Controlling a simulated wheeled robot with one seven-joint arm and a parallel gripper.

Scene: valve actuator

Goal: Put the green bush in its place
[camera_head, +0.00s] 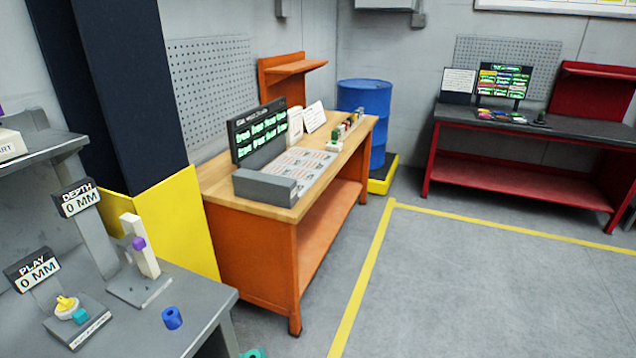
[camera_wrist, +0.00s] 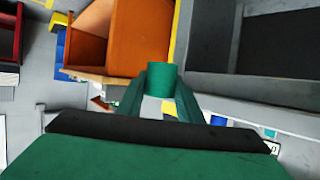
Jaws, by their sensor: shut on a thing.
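The green bush (camera_wrist: 161,76) is a short green cylinder, held between the fingertips of my green gripper (camera_wrist: 161,88) in the wrist view. My gripper is shut on it, with the bush out past the finger ends and clear of any surface. In the head view a small green piece (camera_head: 253,353) shows at the bottom edge; I cannot tell whether it is the bush or my gripper. A blue bush (camera_head: 172,317) stands on the grey bench (camera_head: 150,340). A PLAY gauge stand (camera_head: 75,322) and a DEPTH gauge stand (camera_head: 138,287) are on this bench.
An orange workbench (camera_head: 265,260) with a screen (camera_head: 258,130) and a printed board (camera_head: 300,168) stands in the middle. A blue drum (camera_head: 365,105) is behind it. A red bench (camera_head: 520,170) is at the right. The floor (camera_head: 480,290) in front is clear.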

